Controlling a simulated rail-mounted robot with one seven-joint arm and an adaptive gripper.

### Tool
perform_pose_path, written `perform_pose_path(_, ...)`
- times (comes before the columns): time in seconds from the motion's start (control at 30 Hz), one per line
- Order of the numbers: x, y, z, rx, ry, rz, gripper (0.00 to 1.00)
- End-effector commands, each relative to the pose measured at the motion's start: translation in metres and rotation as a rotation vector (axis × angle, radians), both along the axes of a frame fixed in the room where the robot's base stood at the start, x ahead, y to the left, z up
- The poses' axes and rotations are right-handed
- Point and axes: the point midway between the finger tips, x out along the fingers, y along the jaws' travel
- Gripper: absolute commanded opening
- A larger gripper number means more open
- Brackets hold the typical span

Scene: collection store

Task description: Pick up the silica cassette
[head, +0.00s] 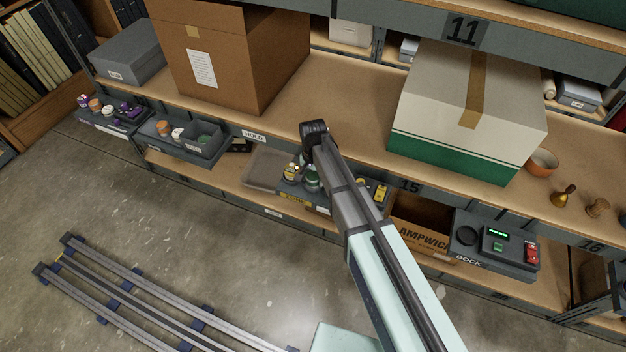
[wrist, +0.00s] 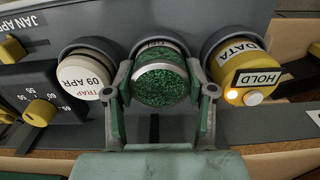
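The silica cassette (wrist: 161,84) is a round canister with green granules behind its face and a pale rim. In the wrist view it sits upper middle, between two other canisters, at or in its dark socket. My gripper (wrist: 161,76) has one finger on each side of it, with no clear gap at the fingertips. The fingers look closed on its sides. I cannot tell whether it is lifted. In the head view a green-topped canister (head: 312,178) shows on the shelf beside my arm, which hides the tray's right part.
Close beside it are a white TRAP canister (wrist: 85,76) on the left and a yellow DATA canister (wrist: 243,72) with a HOLD tag on the right. A knobbed timer (wrist: 40,108) lies further left. The dock (head: 497,245) stands right; a large carton (head: 470,110) sits above.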

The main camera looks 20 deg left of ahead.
Motion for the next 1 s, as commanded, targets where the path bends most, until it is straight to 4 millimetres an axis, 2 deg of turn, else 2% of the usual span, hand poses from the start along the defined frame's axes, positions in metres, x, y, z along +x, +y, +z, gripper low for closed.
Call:
perform_pose_path(0.37, 0.000, 0.000, 0.003, 0.000, 0.000, 0.000, 0.18)
perform_pose_path(0.57, 0.000, 0.000, 0.016, 0.001, -0.001, 0.000, 0.18)
perform_pose_path(0.77, 0.000, 0.000, 0.048, 0.002, -0.003, 0.000, 0.18)
perform_pose_path(1.0, 0.001, 0.001, 0.109, 0.003, -0.003, 0.000, 0.18)
